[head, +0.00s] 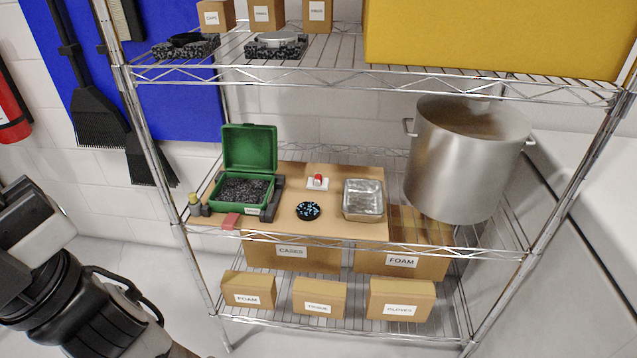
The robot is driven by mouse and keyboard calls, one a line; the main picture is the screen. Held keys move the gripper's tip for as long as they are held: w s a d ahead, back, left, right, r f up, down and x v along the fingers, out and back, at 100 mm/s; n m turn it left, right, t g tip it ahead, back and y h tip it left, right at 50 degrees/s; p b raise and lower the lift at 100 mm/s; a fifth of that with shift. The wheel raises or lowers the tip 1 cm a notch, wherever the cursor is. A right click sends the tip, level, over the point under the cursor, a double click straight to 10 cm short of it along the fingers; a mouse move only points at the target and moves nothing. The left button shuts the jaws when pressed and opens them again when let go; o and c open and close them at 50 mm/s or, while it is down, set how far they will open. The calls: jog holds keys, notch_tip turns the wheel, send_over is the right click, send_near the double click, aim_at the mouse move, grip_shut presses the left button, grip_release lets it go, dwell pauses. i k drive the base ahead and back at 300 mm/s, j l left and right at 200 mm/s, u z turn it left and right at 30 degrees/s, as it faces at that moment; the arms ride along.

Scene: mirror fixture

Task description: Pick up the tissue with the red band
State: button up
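A small white item with a red band or red piece on it (318,182), which looks like the tissue, lies on the brown board (285,222) on the middle shelf. It sits behind a round black disc with blue specks (308,211) and left of a clear-looking metallic tray (363,199). Its exact shape is too small to tell. Part of my arm shows at the lower left, well apart from the shelf. My gripper's fingers do not show.
An open green case (249,150) with dark foam stands left on the board, near a small red block (231,221). A large steel pot (464,160) stands right. The wire rack's front left post (150,150) and upper shelf edge (300,75) bound the opening. Labelled boxes sit below.

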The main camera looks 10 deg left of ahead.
aim_at(317, 183)
jog(key=j+z, duration=0.3)
jog(key=z, duration=0.15)
jog(key=k+j+z, duration=0.15)
jog(key=z, duration=0.3)
jog(key=k+j+z, duration=0.15)
jog(key=j, duration=0.3)
jog(key=k+j+z, duration=0.1)
jog(key=k+j, duration=0.5)
jog(key=j, duration=0.15)
jog(key=k+j, duration=0.2)
jog(key=j, duration=0.2)
jog(key=i+j, duration=1.2)
